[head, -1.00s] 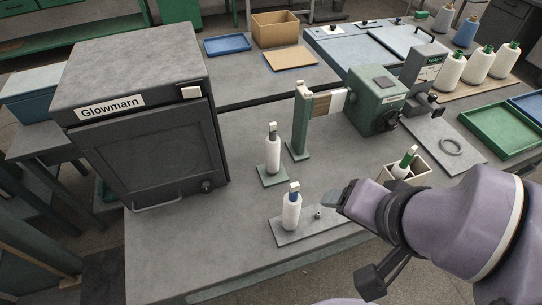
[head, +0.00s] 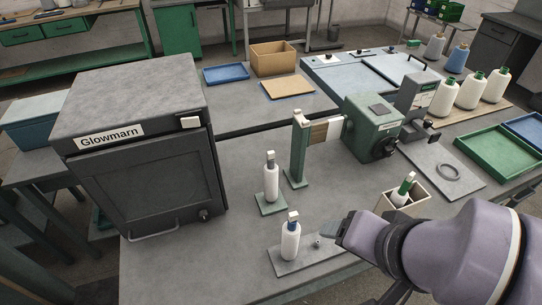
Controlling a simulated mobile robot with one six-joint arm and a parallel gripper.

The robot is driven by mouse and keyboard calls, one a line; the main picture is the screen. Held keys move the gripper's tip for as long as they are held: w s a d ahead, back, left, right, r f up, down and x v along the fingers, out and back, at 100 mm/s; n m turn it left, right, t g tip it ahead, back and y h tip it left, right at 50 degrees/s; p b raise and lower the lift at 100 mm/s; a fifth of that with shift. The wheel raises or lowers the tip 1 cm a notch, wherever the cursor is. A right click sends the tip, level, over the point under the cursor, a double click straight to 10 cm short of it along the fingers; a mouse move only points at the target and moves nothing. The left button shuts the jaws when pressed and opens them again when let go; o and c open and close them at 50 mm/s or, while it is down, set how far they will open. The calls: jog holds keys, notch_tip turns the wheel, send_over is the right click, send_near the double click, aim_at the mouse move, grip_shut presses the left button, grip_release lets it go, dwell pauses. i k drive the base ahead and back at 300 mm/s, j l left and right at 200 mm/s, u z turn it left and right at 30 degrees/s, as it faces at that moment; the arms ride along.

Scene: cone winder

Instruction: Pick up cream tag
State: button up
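Small pale, cream-looking tags top several spool-like bottles, and I cannot tell which one is the cream tag. One pale tag (head: 293,215) sits on the dark blue neck of the front white bottle (head: 290,243), upright on a grey plate (head: 300,262). Another pale tag (head: 270,154) tops the bottle (head: 271,183) on a small green base. A third pale tag (head: 410,175) tops the green-necked bottle in a cream box (head: 416,206). My gripper (head: 328,230) is right of the front bottle, apart from it. Its fingers show edge-on, so their opening is hidden.
A dark Glowmarn cabinet (head: 140,120) stands at left. A green post (head: 299,150) and green winder (head: 371,125) stand behind the bottles. A small metal peg (head: 318,243) is near my gripper. The bench front left is clear.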

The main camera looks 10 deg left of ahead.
aim_at(270, 155)
jog(key=i+j+u, duration=0.2)
jog(key=u, duration=0.25)
jog(key=i+j+u, duration=0.1)
jog(key=i+u, duration=0.15)
jog(key=u, duration=0.15)
